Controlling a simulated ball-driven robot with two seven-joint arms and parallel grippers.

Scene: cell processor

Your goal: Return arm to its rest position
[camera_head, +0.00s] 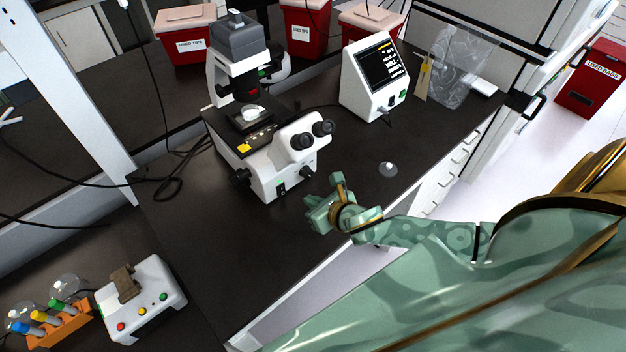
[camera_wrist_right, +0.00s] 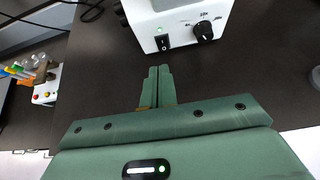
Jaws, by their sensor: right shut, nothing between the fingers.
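My right gripper (camera_head: 322,203) is over the dark bench near its front edge, in front of the microscope (camera_head: 271,150). In the right wrist view the two green fingers of the right gripper (camera_wrist_right: 158,84) are together with nothing between them. They point toward the microscope's white base (camera_wrist_right: 180,22) with its switch and knob, and a strip of bare bench shows between. My right arm (camera_head: 420,238) comes in from the right of the head view. My left gripper is not in view.
A white screen device (camera_head: 372,78), a clear bag (camera_head: 462,68) and a small clear object (camera_head: 388,169) are on the bench. A box with coloured buttons (camera_head: 142,300) and an orange tube rack (camera_head: 55,330) stand lower left. Red bins (camera_head: 188,45) line the back. The bench middle (camera_head: 215,240) is clear.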

